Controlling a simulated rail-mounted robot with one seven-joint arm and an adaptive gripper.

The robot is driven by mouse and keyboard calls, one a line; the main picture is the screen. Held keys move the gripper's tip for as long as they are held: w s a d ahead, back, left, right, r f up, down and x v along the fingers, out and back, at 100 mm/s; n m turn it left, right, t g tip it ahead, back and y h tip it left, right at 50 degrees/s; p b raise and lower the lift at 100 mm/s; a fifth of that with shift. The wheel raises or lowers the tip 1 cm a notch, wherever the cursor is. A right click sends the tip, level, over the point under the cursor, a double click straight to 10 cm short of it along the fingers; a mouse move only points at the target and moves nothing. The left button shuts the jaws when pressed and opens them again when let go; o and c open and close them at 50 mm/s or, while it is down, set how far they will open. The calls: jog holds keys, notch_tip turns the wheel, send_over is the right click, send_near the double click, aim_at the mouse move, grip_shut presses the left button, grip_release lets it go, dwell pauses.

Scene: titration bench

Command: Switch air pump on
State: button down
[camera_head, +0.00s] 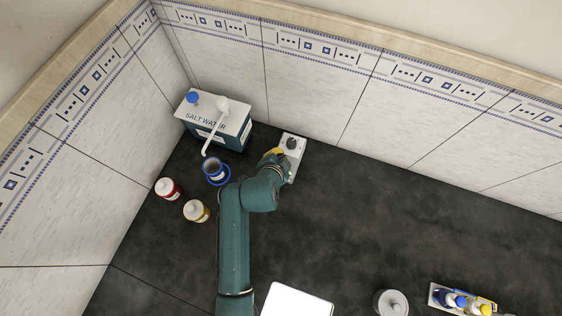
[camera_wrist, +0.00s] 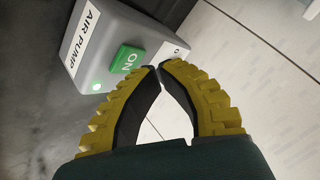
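The air pump control box (camera_wrist: 110,30) is light grey, with an "AIR PUMP" label and a green square "ON" button (camera_wrist: 128,59). In the head view my gripper (camera_head: 275,153) is mostly hidden.
The salt water unit (camera_head: 232,126) with its spout stands at the back left corner. The dark bench right of the box is clear.

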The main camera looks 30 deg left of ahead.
notch_tip(320, 180, up, 6)
jog(key=p, duration=0.5)
jog(key=shift+p, duration=0.3)
